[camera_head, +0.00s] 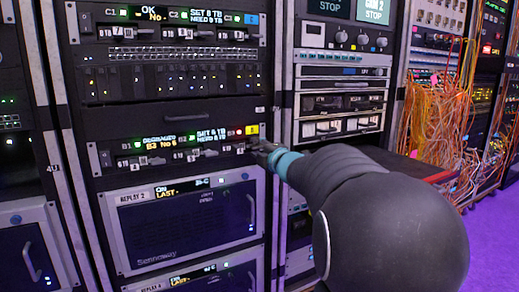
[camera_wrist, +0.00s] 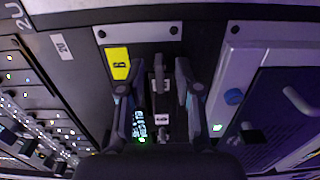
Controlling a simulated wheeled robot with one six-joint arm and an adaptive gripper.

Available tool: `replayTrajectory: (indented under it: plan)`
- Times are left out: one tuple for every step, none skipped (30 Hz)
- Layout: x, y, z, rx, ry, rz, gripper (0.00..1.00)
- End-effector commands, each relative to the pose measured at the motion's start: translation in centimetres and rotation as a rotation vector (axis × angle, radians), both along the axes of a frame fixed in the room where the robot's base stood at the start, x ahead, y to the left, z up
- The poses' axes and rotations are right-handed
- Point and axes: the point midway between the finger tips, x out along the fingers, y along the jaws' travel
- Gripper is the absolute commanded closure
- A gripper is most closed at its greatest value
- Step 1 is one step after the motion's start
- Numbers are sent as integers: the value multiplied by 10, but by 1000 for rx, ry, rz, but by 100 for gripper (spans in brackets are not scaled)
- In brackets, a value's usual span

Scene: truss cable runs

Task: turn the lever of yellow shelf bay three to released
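The yellow shelf is the dark panel (camera_head: 120,153) with a yellow tag (camera_head: 251,129) at its right end; its bays are labelled B1, B2 and B3. Its display reads "DEGRADED". A red light shows near B3. My gripper (camera_head: 258,148) is at the panel's right end by bay three and partly hides it. In the wrist view the yellow tag (camera_wrist: 118,63) shows left of my gripper (camera_wrist: 157,75). Its two dark fingers stand apart on either side of a narrow grey lever (camera_wrist: 160,85). Gaps show between lever and fingers; whether either touches it I cannot tell.
A similar shelf with a blue tag (camera_head: 250,19) is above. A Replay 2 unit (camera_head: 185,220) with handles sits directly below. Loose orange cables (camera_head: 440,120) hang on the rack at the right. Purple floor (camera_head: 495,240) is clear there.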

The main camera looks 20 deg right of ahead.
Motion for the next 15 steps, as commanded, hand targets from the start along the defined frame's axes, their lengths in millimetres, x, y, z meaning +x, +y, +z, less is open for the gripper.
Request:
replayTrajectory:
  plan:
    - [0, 0, 0, 0, 0, 0, 66]
    - [0, 0, 0, 0, 0, 0, 66]
    - [0, 0, 0, 0, 0, 0, 71]
    - [0, 0, 0, 0, 0, 0, 79]
    - [0, 0, 0, 0, 0, 0, 86]
    - [0, 0, 0, 0, 0, 0, 96]
    - [0, 0, 0, 0, 0, 0, 100]
    - [0, 0, 0, 0, 0, -1, 100]
    - [0, 0, 0, 0, 0, -1, 100]
    - [0, 0, 0, 0, 0, -1, 100]
    - [0, 0, 0, 0, 0, -1, 100]
    - [-1, -7, 0, 2, 0, -3, 100]
    - [-1, -5, 0, 2, -1, -2, 100]
    - [-1, -4, 0, 3, 0, -3, 100]
    - [-1, -4, 0, 5, 0, -3, 100]
